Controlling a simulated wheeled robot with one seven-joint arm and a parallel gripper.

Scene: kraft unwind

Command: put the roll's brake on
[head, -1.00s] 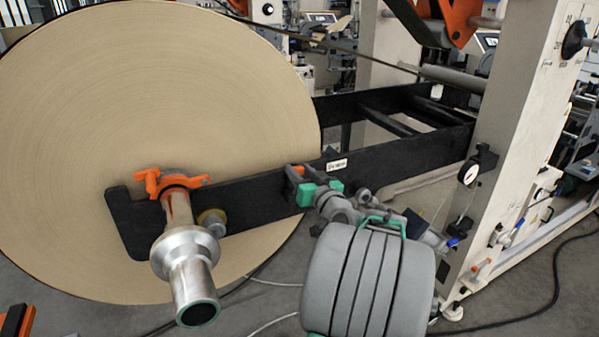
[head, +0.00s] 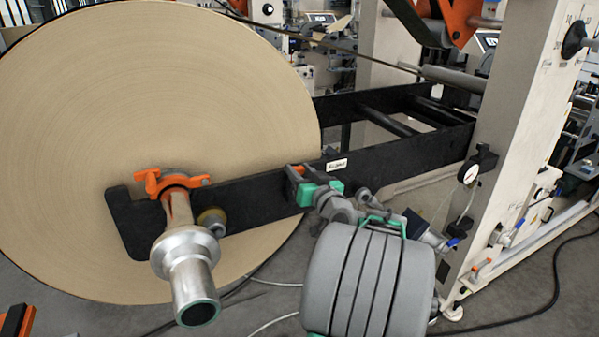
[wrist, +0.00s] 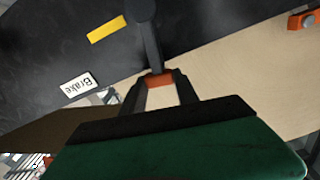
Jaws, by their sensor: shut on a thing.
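The brake lever (wrist: 148,40) is a dark bar with a round pivot end and an orange tip (wrist: 160,79). It lies against the black arm beside the roll, near a white label reading "Brake" (wrist: 77,87) and a yellow sticker (wrist: 107,29). My gripper (wrist: 160,88) is shut on the lever's orange tip, with a dark finger on each side. In the head view my gripper (head: 296,174) is at the black arm (head: 395,153), right of the roll's core shaft. The large kraft roll (head: 150,90) stands at left. Most of the lever is hidden there.
The silver shaft end (head: 188,275) sticks out toward me, with an orange clamp (head: 165,183) behind it. A cream machine post (head: 520,130) with a dial gauge (head: 471,172) stands at right. Cables lie on the grey floor.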

